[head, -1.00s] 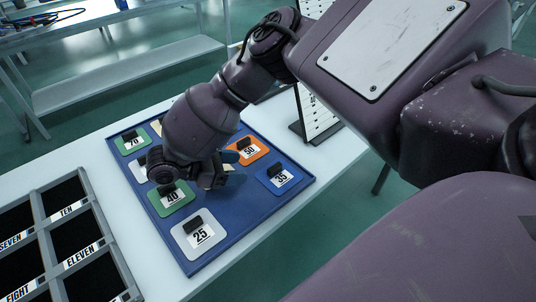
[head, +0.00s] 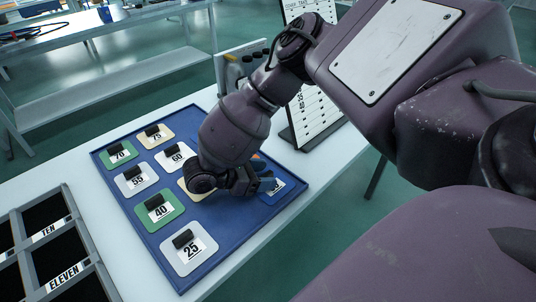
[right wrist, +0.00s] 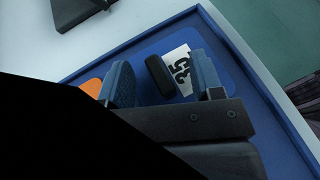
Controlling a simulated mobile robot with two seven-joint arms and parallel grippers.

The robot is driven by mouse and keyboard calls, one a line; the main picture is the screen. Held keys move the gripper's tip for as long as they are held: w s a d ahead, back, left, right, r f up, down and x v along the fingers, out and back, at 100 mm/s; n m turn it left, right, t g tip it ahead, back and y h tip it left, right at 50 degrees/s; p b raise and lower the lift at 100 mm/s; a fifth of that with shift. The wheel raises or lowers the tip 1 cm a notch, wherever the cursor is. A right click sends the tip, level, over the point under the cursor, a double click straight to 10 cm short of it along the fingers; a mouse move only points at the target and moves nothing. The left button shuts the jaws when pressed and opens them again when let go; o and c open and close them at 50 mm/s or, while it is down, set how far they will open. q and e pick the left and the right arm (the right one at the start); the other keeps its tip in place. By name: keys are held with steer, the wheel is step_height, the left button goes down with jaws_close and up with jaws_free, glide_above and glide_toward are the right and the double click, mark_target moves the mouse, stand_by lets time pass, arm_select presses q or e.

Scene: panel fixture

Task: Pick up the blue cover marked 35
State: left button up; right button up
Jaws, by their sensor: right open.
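The blue cover marked 35 (head: 287,187) lies on the blue tray (head: 222,262) near its right edge, partly hidden by my right gripper in the head view. In the right wrist view the cover (right wrist: 178,58) shows its white label and a black block handle (right wrist: 159,76). My right gripper (head: 262,184) is open over this cover. In the right wrist view its two blue-padded fingers (right wrist: 163,68) stand on either side of the handle, with gaps showing. My left gripper is not in view.
Other covers, including white 25 (head: 189,262), green 40 (head: 150,218) and white 55 (head: 132,186), lie on the tray. An orange cover (right wrist: 92,87) lies beside the blue one. A grey compartment rack (head: 84,238) stands left, and a list board (head: 313,118) stands behind.

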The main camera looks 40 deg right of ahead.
steer(key=shift+c, duration=0.3)
jaws_close()
